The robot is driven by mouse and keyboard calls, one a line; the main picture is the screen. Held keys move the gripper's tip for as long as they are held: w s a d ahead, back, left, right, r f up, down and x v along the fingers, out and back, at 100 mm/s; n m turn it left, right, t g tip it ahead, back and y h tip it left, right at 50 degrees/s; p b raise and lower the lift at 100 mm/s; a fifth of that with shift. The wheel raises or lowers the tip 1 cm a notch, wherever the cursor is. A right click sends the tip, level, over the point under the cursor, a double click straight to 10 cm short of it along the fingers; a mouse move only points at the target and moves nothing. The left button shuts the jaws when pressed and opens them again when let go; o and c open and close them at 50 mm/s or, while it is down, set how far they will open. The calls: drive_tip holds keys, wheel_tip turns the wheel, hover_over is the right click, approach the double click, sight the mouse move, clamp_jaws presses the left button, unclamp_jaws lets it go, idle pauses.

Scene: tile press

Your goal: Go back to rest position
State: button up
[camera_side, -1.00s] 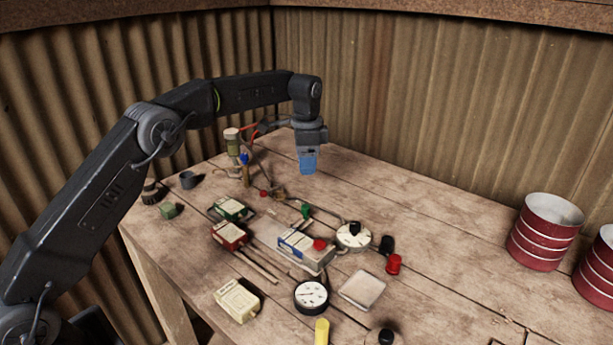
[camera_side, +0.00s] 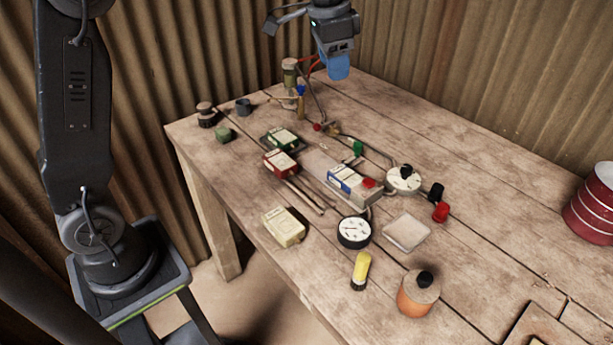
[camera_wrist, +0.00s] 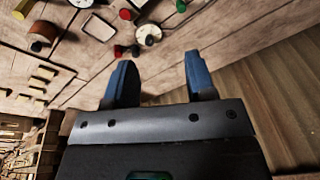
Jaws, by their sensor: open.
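My gripper (camera_side: 337,66) hangs above the far end of the wooden table in the side view, well clear of the surface. In the wrist view, its two blue fingers (camera_wrist: 160,82) stand apart with nothing between them. The arm is raised, with the upper link nearly upright at the left and part of it out of the picture at the top.
The wooden table (camera_side: 440,150) holds a red box (camera_side: 280,163), a dial gauge (camera_side: 354,231), a cream box (camera_side: 284,227), a yellow flashlight (camera_side: 360,270) and an orange jar (camera_side: 418,294). Corrugated walls stand close behind.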

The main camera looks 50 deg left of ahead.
drive_tip(key=s+d+r+n+t, duration=0.1)
drive_tip(key=s+n+t, duration=0.15)
drive_tip(key=s, duration=1.15)
drive_tip(key=s+f+n, duration=0.3)
drive_tip(key=s+f, duration=0.3)
drive_tip(key=s, duration=0.6)
drive_tip(key=shift+d+t, duration=0.3)
drive_tip(key=shift+t, duration=0.15)
